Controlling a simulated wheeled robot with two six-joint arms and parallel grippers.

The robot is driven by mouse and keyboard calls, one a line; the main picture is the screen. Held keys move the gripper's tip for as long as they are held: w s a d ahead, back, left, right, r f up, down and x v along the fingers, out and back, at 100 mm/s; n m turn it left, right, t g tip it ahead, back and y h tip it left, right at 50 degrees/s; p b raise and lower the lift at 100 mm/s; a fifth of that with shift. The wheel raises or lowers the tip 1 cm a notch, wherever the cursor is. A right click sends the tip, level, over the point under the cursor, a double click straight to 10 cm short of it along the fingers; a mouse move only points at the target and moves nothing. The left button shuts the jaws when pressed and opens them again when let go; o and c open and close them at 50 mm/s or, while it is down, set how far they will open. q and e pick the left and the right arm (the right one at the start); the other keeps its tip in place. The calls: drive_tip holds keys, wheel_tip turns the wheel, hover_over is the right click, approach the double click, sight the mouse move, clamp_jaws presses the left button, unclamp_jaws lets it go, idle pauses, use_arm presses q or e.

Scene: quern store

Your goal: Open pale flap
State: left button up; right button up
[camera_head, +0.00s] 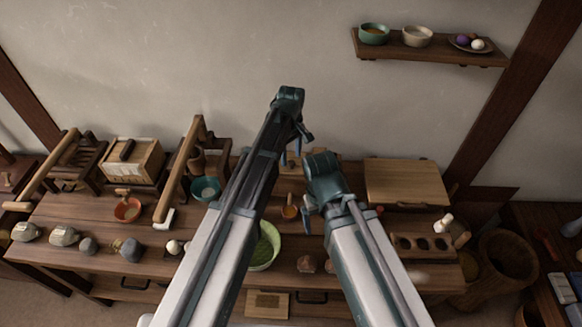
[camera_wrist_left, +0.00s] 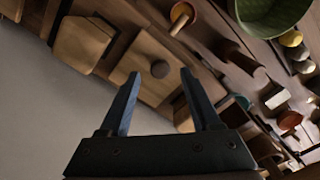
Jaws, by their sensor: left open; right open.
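A pale wooden panel, which looks like the flap (camera_head: 408,181), lies at the back right of the bench and appears closed. A dark strip runs along its front edge. My left gripper (camera_head: 297,143) is up over the back of the bench, left of the panel and apart from it. In the left wrist view its open fingers (camera_wrist_left: 160,74) have nothing between them; a wooden board with a round dark knob (camera_wrist_left: 159,69) lies beyond. My right gripper (camera_head: 318,203) is lower, also left of the panel, open and apart from it. My arms hide the bench's middle.
A green bowl (camera_head: 264,246) is partly behind my left arm. A holed wooden rack (camera_head: 424,244) stands in front of the panel. Stones, bowls and a slatted box (camera_head: 133,158) crowd the left. A wall shelf (camera_head: 430,47) hangs above right.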

use_arm(q)
wheel_tip(320, 180, down, 2)
drive_tip(key=shift+f+b, duration=0.15)
drive_tip(key=shift+b, duration=0.5)
clamp_jaws()
idle(1.0)
